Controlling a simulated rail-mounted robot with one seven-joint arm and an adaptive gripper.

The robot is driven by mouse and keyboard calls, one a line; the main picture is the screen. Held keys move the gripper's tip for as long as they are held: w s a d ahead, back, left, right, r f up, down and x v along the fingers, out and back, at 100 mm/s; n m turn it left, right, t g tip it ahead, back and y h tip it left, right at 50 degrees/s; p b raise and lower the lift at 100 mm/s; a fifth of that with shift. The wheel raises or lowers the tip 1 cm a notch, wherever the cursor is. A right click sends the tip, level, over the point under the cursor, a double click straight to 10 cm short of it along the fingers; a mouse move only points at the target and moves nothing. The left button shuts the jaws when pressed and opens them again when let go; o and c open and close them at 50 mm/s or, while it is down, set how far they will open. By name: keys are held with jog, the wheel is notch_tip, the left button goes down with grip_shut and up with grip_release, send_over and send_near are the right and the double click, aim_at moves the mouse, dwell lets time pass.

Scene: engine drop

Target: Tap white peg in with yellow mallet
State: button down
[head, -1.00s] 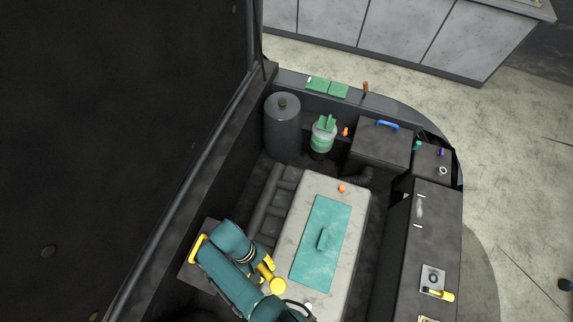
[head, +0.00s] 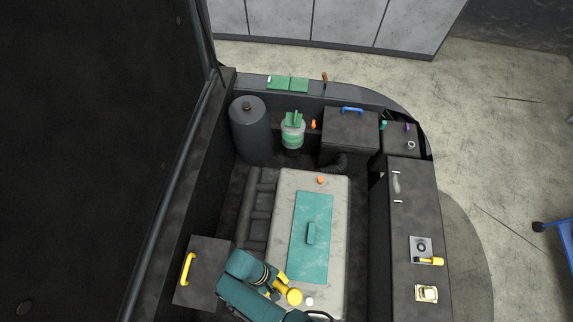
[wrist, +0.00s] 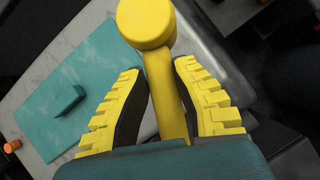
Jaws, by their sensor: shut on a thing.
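My gripper (head: 277,282) is shut on the handle of the yellow mallet (wrist: 157,55). In the wrist view the handle runs between the two yellow, ridged fingers (wrist: 161,75), and the round mallet head sticks out past the fingertips. In the head view the mallet head (head: 294,297) is over the near end of the pale engine block. The white peg (head: 309,301) shows as a small white round spot just right of the mallet head; a small gap seems to part them. I do not make out the peg in the wrist view; how far it sticks out is unclear.
A teal plate (head: 309,262) with a raised handle lies on the pale block (head: 340,215). An orange knob (head: 320,180) sits at its far end. A dark box with a yellow handle (head: 188,269) stands left of my arm. A dark ledge (head: 405,195) runs along the right.

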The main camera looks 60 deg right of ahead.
jog(key=shift+s+d+f+b, duration=0.1)
jog(key=shift+s+d+f, duration=0.05)
jog(key=shift+s+f, duration=0.85)
jog(key=shift+s+d+f+b, duration=0.15)
jog(key=shift+s+f, duration=0.65)
jog(key=shift+s, duration=0.45)
jog(key=shift+s+d+f+b, duration=0.1)
jog(key=shift+s+d+f, duration=0.05)
jog(key=shift+s+f, duration=0.85)
jog(key=shift+s+r, duration=0.1)
jog(key=shift+f+b, duration=0.6)
jog(key=shift+f, duration=0.2)
jog(key=shift+r+p, duration=0.35)
notch_tip(320, 180, down, 4)
jog(key=b, duration=0.3)
jog(key=shift+r, duration=0.25)
jog(key=shift+r+p, duration=0.9)
jog(key=shift+r, duration=0.15)
